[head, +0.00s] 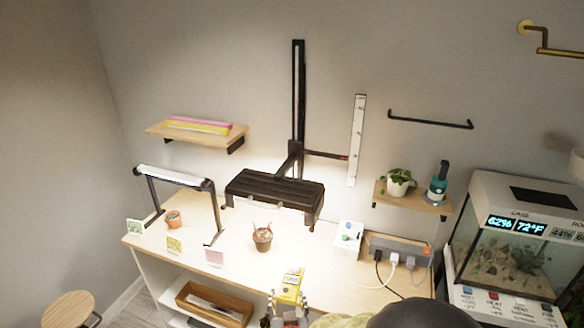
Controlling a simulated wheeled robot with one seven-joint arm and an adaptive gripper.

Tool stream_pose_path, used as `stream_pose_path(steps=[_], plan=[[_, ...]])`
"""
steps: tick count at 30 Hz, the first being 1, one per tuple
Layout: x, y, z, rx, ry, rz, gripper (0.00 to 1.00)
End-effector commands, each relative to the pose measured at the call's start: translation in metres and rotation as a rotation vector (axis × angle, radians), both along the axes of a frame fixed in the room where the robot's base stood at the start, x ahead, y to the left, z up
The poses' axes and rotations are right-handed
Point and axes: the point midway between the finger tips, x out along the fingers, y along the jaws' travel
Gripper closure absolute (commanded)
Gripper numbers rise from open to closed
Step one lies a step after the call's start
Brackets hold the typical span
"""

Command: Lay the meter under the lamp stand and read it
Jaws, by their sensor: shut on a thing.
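The yellow meter (289,286) shows at the bottom middle of the head view, near the front edge of the table. My gripper (286,306) is shut on its near end; the fingers are partly cut off by the frame. I cannot tell whether the meter touches the table. A black lamp (274,190) hangs on a vertical wall rail (298,90), over the back middle of the table. To its left stands a smaller lamp stand (174,177), a light bar on black legs. The meter's reading is too small to make out.
A small potted plant (262,238) stands between the meter and the black lamp. Another small pot (173,219) and several cards stand at left. A white box (347,238), a power strip (398,250) with cables and a terrarium (510,250) are at right.

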Motion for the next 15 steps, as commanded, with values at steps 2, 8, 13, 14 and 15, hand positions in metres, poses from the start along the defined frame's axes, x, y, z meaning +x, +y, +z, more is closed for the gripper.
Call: stream_pose_path(steps=[2,8,13,14,15], plan=[[0.003,0.01,0.01,0.003,-0.006,0.035,0.83],[0.002,0.022,0.01,0.001,-0.004,0.108,0.83],[0.005,0.015,0.002,-0.001,-0.002,0.144,0.83],[0.006,0.012,-0.001,-0.001,-0.002,0.149,0.83],[0.007,0.007,-0.004,-0.001,-0.001,0.153,0.83]])
